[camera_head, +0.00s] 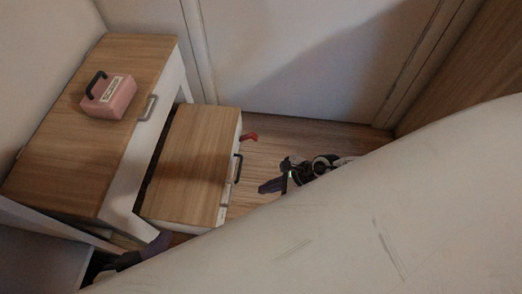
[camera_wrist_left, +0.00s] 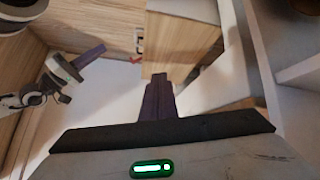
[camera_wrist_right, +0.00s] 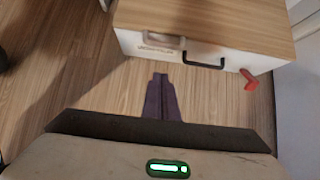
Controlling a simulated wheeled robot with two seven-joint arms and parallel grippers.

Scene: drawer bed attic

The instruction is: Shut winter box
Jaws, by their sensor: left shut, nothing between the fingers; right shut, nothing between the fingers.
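A low box with a wood top and white front (camera_head: 190,165) stands out beside a wood-topped cabinet. Its front has a dark handle (camera_wrist_right: 204,60) and a label plate (camera_wrist_right: 160,40), whose text I cannot read surely. A red piece (camera_wrist_right: 249,80) sticks out at one end of its front. A pink box (camera_head: 109,96) with a black handle and white label sits on the cabinet. I cannot tell which is the winter box. My left gripper (camera_head: 158,243) is shut and empty near the low box's near end. My right gripper (camera_head: 270,186) is shut and empty, apart from its front.
The cabinet (camera_head: 80,150) has a wood top and a grey handle (camera_head: 148,108). A pale wall or door (camera_head: 290,60) stands behind. The wood floor (camera_head: 270,145) is clear between the low box and my right gripper. My pale body covers the lower right of the head view.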

